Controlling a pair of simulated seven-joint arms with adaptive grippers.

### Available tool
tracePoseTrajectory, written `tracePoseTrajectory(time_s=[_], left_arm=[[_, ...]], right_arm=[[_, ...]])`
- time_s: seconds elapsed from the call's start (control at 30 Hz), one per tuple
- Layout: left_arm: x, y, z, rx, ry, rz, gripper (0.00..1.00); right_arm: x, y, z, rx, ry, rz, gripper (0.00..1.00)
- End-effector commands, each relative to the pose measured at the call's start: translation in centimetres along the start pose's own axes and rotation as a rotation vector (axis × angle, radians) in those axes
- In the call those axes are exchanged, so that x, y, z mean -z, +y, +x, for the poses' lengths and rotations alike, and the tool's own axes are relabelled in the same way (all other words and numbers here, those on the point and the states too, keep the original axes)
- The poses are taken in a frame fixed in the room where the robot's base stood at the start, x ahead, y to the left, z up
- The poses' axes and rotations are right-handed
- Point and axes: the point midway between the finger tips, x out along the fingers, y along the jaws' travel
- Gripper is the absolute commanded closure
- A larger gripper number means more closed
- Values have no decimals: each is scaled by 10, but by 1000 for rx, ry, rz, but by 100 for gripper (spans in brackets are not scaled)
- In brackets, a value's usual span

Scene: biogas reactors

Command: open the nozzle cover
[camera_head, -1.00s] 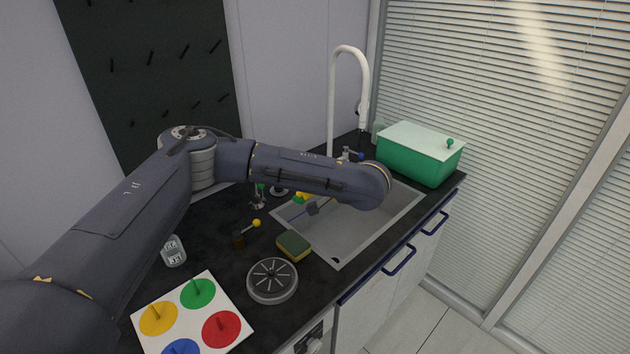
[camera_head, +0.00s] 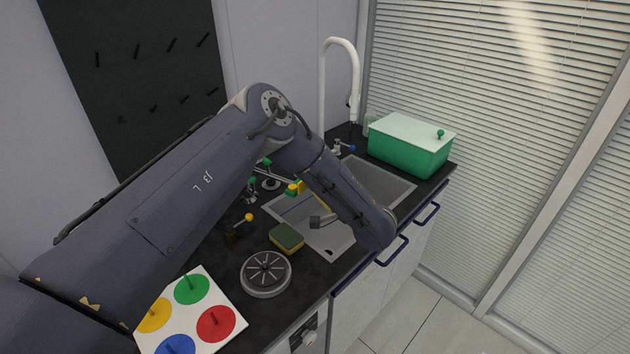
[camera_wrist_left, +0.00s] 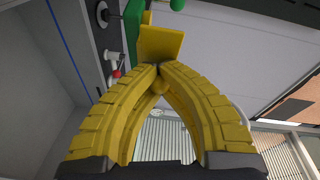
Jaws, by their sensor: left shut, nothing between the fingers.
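A small green fitting with a yellow flap (camera_head: 303,187), which looks like the nozzle cover, is at the sink's far-left edge in the head view. The yellow flap (camera_wrist_left: 160,43) also shows in the left wrist view, beside a green body (camera_wrist_left: 132,32). My left gripper (camera_wrist_left: 158,70) is shut and empty, its yellow fingertips just below the flap in the picture. I cannot tell whether they touch it. My right gripper is not in view.
The sink (camera_head: 385,190) lies under my arm, with a white tap (camera_head: 323,90) behind. A green box (camera_head: 410,150) stands at the right. A sponge (camera_head: 286,238), a round grey disc (camera_head: 266,273) and a colored-circle board (camera_head: 238,304) are in front. Small valves (camera_head: 268,182) stand left.

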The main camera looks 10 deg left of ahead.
Motion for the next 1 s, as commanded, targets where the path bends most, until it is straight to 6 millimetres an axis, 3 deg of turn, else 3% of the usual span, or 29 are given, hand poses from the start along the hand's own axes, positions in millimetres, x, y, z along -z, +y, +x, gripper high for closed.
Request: tracePoseTrajectory(time_s=[0.53, 0.87, 1.0], left_arm=[[1, 1, -2, 13, 6, 6, 100], [0, 1, -1, 13, 4, 7, 60], [0, 1, -1, 13, 3, 7, 59]], right_arm=[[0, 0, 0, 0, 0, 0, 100], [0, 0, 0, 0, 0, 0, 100], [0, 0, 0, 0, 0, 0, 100]])
